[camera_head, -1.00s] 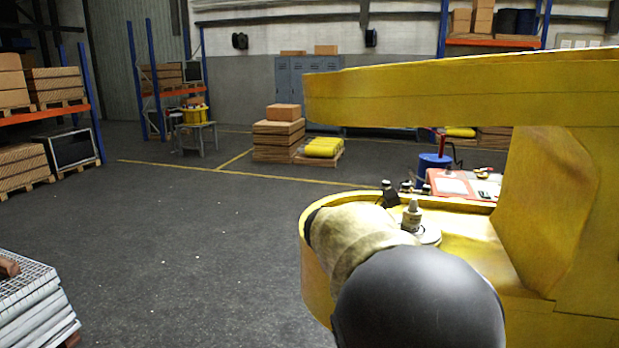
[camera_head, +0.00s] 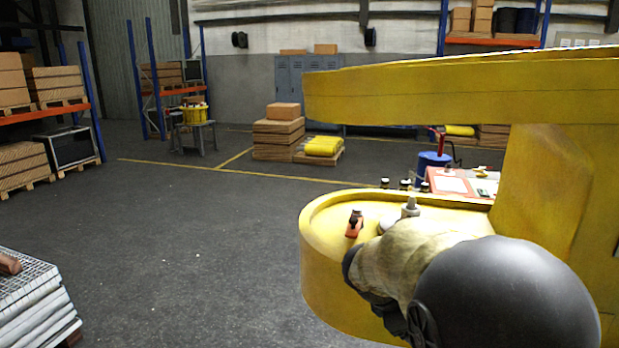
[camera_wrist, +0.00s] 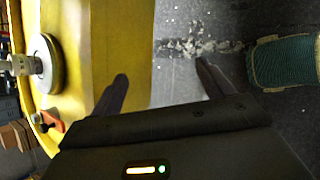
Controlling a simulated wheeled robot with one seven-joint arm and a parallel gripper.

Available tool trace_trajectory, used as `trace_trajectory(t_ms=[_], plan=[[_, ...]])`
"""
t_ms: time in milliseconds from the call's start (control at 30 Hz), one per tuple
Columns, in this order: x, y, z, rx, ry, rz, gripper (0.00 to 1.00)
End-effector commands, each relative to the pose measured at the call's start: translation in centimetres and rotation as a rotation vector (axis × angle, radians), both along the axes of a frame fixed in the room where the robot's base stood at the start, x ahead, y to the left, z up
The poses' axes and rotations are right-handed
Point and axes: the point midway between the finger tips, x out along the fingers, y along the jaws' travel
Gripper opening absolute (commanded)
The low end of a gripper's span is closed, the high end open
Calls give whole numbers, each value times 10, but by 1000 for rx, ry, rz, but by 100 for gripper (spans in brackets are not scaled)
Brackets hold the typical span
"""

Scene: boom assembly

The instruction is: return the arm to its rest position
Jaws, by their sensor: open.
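My gripper (camera_wrist: 162,82) shows in the wrist view with its two dark fingers spread apart and nothing between them. One finger overlaps the yellow boom part in the picture, and the other is over the grey floor. In the head view my arm covers the right front of the yellow boom's rounded end (camera_head: 318,262), and my gripper is hidden behind the arm. A grey-white fitting (camera_head: 410,207) stands upright on the boom's recessed top. A small orange-and-black item (camera_head: 355,223) sits on that top to its left. Both also show at the left of the wrist view.
A yellow upper boom plate (camera_head: 450,92) overhangs the rounded end. A red table (camera_head: 462,183) and a blue drum (camera_head: 432,167) stand behind it. A stack of grated pallets (camera_head: 35,295) is at the lower left. The floor (camera_head: 190,240) between is clear.

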Motion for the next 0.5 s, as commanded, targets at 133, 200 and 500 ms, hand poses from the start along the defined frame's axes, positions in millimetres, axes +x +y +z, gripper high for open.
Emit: trace_trajectory(t_ms=[133, 200, 500], plan=[[-41, 4, -41, 275, -80, -291, 80], [-60, 11, -57, 401, -125, -451, 80], [-124, 41, -95, 787, -320, -1159, 80]])
